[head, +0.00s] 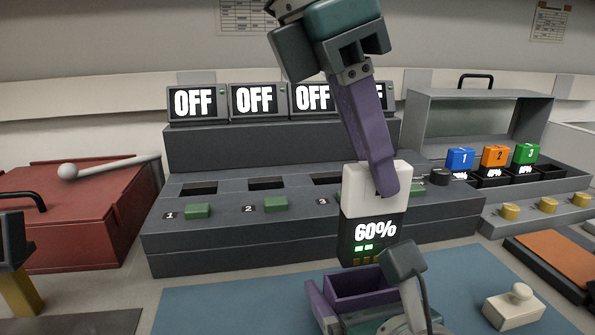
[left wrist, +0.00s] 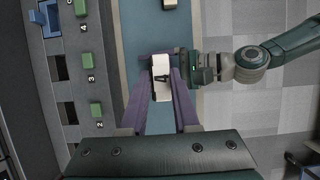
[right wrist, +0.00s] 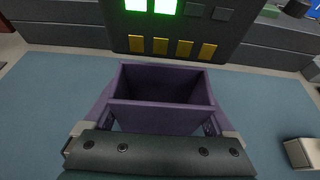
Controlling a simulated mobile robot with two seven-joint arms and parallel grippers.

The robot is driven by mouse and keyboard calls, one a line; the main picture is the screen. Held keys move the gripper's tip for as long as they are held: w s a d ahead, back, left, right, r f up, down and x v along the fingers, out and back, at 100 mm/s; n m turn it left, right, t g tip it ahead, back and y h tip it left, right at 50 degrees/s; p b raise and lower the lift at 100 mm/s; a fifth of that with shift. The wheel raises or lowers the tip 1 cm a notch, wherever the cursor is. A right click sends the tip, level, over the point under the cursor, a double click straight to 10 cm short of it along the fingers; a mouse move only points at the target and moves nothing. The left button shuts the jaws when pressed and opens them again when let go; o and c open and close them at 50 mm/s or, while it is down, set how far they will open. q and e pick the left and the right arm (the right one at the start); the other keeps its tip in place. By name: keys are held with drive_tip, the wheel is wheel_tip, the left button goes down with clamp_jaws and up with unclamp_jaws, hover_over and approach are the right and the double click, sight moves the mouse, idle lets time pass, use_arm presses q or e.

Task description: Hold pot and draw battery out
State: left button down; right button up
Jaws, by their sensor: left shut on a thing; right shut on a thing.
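The battery (head: 375,232) has a white top, a dark body reading 60%, two green lights and gold contacts at its bottom. My left gripper (head: 382,185) comes down from above, shut on its white top; the left wrist view shows the battery (left wrist: 161,80) between the purple fingers. The pot (head: 358,285) is a small open purple box at the lower middle, just below the battery. My right gripper (right wrist: 160,110) is shut on the pot (right wrist: 165,115), a finger at each side. In the right wrist view the battery's contacts appear beyond the pot's rim, and its inside looks empty.
A grey console (head: 300,230) with numbered slots, green buttons and OFF screens stands behind. An open grey case (head: 450,115) with blue, orange and green numbered batteries is at right. A red box (head: 85,225) is at left. A white knobbed block (head: 513,305) sits on the blue mat (head: 220,305).

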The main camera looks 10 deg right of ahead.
drive_tip(key=o, duration=1)
drive_tip(key=shift+o, duration=0.2)
